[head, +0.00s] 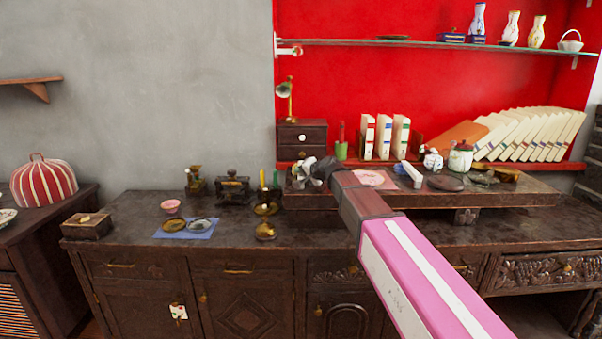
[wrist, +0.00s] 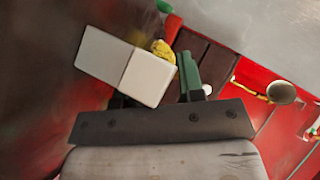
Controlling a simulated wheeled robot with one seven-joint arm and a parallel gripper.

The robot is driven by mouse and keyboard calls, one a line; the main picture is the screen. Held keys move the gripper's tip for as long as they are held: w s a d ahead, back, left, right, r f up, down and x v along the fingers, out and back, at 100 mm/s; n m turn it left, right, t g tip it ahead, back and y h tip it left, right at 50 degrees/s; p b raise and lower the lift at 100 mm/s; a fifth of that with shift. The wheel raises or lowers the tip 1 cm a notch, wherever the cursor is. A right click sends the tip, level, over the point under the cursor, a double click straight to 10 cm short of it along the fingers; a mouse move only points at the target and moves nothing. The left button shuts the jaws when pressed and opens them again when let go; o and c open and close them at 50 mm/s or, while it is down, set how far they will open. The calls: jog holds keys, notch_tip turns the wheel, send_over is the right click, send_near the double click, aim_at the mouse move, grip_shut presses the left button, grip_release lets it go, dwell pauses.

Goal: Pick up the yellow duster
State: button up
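A small, rough yellow patch (wrist: 163,50) in the wrist view may be the yellow duster; most of it is hidden. It lies ahead of my gripper (wrist: 160,92), between white square faces (wrist: 124,66) at left and a dark green upright piece (wrist: 190,76) at right. The finger bases stand apart, so the gripper looks open, with no clear grip on anything. I cannot tell whether the white faces belong to the gripper. In the head view my gripper (head: 312,170) is small, over the left end of the raised shelf. I cannot make out the duster there.
A small drawer box (head: 302,137) with a brass lamp (head: 285,98) stands behind the gripper. A green pot (head: 341,151) and upright books (head: 384,137) are close by.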

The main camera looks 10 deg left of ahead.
grip_shut()
